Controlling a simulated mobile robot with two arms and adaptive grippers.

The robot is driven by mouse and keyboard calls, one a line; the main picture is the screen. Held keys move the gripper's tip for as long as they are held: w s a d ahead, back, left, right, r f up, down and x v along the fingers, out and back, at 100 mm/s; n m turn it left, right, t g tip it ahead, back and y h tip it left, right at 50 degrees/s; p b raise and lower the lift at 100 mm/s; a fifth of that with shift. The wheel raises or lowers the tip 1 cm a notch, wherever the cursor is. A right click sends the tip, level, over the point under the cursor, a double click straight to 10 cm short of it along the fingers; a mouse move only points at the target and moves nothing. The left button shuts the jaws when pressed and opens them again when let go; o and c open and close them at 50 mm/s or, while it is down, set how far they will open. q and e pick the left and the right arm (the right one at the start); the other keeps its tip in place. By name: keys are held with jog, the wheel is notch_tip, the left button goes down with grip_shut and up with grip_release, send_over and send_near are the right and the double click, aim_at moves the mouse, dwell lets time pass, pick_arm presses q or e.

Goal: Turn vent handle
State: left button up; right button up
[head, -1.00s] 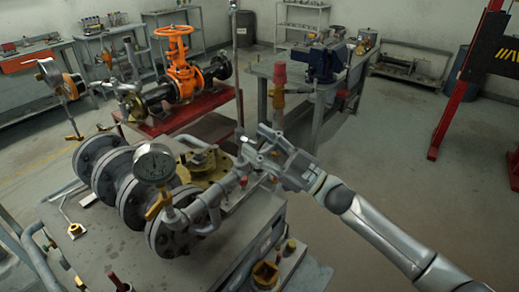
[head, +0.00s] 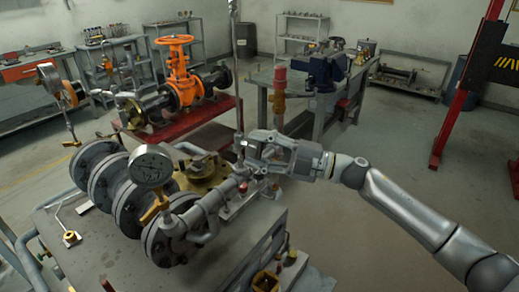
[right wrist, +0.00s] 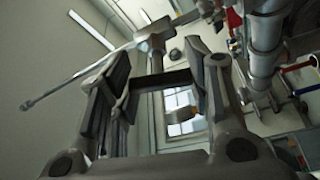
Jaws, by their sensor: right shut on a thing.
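My right gripper (head: 256,152) is at the right end of the pipe assembly, beside the foot of a thin upright rod (head: 238,80). In the right wrist view its fingers (right wrist: 160,95) stand on both sides of a metal stem. The stem's hub (right wrist: 152,38) carries a long bar (right wrist: 80,75), which I take for the vent handle. The gripper is shut on it, though the contact itself is partly hidden by the fingers. A pressure gauge (head: 151,167) stands on the grey flanged pipe (head: 128,205) to the left. My left gripper is not in view.
A small red knob (head: 243,187) sits just below my right gripper. Behind stand an orange valve (head: 180,80) on a red stand and a workbench with a blue vise (head: 322,72). A red lift post (head: 465,95) is at right. The floor at right is open.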

jog(key=shift+n+g+h, duration=0.3)
jog(key=shift+n+h, duration=0.2)
jog(key=shift+n, duration=0.6)
jog(key=o, duration=1)
jog(key=shift+o, duration=0.2)
jog(key=shift+d, duration=0.1)
jog(key=v, duration=1.2)
